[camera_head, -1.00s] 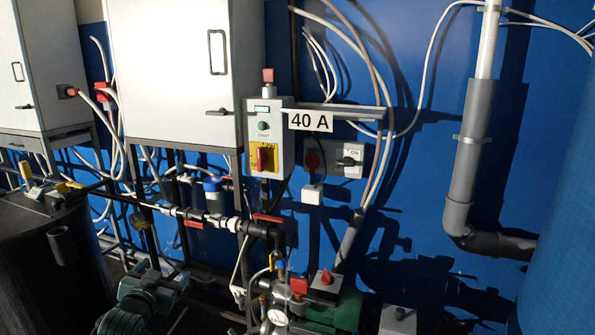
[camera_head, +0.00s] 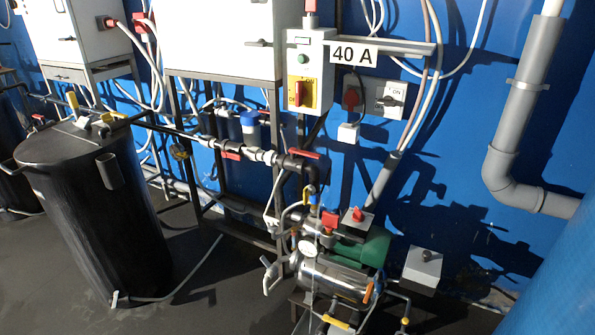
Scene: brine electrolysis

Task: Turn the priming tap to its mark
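The pump (camera_head: 335,275) with a green motor (camera_head: 365,247) stands low in the middle of the view. Several taps sit on and around it: a red one on top (camera_head: 329,221), a small blue one (camera_head: 312,198), an orange handle (camera_head: 368,291) at its front right and a yellow handle (camera_head: 336,321) below. I cannot tell which of them is the priming tap, and no mark is legible. A round gauge (camera_head: 307,247) partly covers the pump's left end. Neither of my grippers is in view.
A black tank (camera_head: 100,210) stands at the left, and a blue tank (camera_head: 555,280) fills the lower right. The switch box (camera_head: 310,70) hangs above the pump beside the 40 A sign (camera_head: 353,55). A hose (camera_head: 195,268) lies on the floor between black tank and pump.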

